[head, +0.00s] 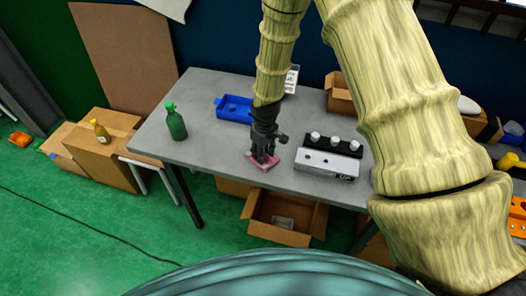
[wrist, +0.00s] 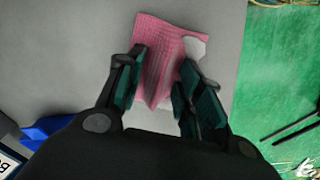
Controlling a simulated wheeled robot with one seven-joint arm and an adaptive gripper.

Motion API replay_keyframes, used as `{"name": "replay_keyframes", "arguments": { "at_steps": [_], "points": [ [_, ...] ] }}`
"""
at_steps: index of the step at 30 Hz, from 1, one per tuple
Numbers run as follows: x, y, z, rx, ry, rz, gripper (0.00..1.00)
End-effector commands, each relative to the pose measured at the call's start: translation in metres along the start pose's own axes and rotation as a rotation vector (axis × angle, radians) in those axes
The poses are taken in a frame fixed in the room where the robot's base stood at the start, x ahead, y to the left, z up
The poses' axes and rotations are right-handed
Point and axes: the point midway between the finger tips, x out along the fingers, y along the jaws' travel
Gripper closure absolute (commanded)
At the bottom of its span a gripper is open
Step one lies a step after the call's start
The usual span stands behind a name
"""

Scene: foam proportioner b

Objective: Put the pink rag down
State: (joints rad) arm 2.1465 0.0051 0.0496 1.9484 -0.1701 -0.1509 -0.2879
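The pink rag (wrist: 160,58) lies at the front edge of the grey table, under my gripper. In the wrist view it shows between and beyond the fingers, with a raised fold running toward the palm. The rag also shows in the head view (head: 262,167) as a small pink patch below the fingers. My gripper (wrist: 164,62) points down at the rag, its fingertips apart on either side of the fold. It looks open; whether the fingers touch the cloth is hard to tell. A small white patch (wrist: 195,47) shows at the rag's right side.
The grey table (head: 215,150) also holds a green bottle (head: 176,122), a blue bin (head: 234,108) and a grey device with white knobs (head: 327,162) right of my gripper. An open cardboard box (head: 283,232) stands on the floor below. Bare tabletop lies left of the gripper.

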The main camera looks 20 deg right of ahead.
Motion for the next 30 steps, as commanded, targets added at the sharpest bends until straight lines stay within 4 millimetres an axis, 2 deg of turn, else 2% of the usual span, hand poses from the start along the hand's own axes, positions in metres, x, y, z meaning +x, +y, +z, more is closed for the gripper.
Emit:
{"name": "replay_keyframes", "arguments": {
  "at_steps": [8,13,30],
  "points": [
    [0.0,0.0,0.0,0.0,0.0,0.0,0.61],
    [-0.009,0.0,0.0,0.0,0.0,0.0,0.61],
    [-0.091,0.0,-0.001,0.0,0.002,0.0,0.61]
  ]
}}
